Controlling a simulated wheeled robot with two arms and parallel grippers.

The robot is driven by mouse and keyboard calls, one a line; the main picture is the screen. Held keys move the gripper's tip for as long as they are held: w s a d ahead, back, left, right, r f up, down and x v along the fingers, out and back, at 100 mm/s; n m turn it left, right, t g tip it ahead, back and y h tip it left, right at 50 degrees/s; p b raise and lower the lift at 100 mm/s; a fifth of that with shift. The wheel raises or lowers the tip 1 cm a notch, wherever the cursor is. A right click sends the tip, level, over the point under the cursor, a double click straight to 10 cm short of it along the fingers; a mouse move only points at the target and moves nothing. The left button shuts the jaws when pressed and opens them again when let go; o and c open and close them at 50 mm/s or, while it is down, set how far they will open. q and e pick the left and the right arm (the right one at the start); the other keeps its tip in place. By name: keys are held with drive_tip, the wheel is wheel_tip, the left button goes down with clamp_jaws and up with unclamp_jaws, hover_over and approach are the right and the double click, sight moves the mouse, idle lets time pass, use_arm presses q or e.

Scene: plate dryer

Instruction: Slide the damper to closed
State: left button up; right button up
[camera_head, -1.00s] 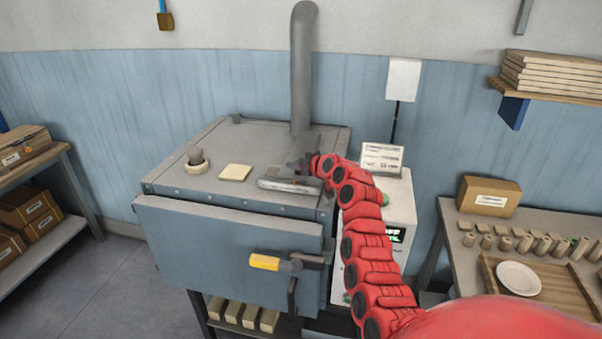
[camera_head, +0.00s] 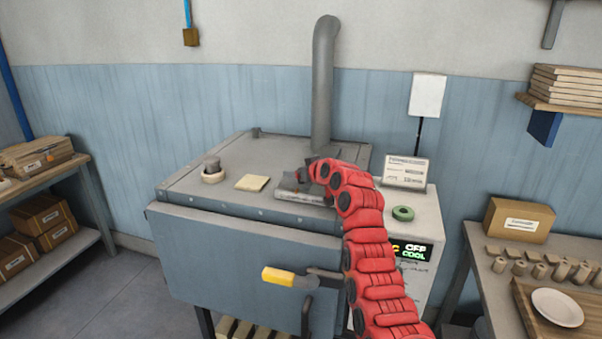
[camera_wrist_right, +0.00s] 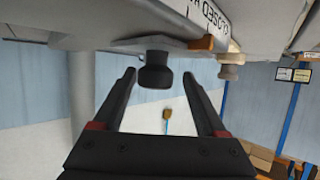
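The damper's dark knob (camera_wrist_right: 155,70) hangs from a grey plate (camera_wrist_right: 150,45) in the right wrist view, which is upside down. A label reading "CLOSED" (camera_wrist_right: 215,22) is beside it, with an orange-brown piece (camera_wrist_right: 202,43) at the plate's end. My right gripper (camera_wrist_right: 159,74) is open, with the knob between its fingertips and gaps visible on both sides. In the head view my right gripper (camera_head: 299,178) is over the dryer top near the flue, at the damper's grey plate (camera_head: 292,191); the arm hides part of it. My left gripper is not in view.
The grey flue (camera_head: 323,90) rises behind the arm. A capped round fitting (camera_head: 212,171) and a cream pad (camera_head: 252,183) are on the dryer top. The front door has a yellow handle (camera_head: 278,276). A control box (camera_head: 425,215) stands at the right, its display reading "OFF COOL".

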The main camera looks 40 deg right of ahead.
drive_tip(key=shift+s+d, duration=0.1)
drive_tip(key=shift+s, duration=0.05)
drive_tip(key=shift+s, duration=0.1)
drive_tip(key=shift+s+r+b, duration=0.25)
drive_tip(key=shift+s+b, duration=0.15)
drive_tip(key=shift+s, duration=0.1)
drive_tip(key=b+v, duration=0.4)
drive_tip(key=v, duration=1.2)
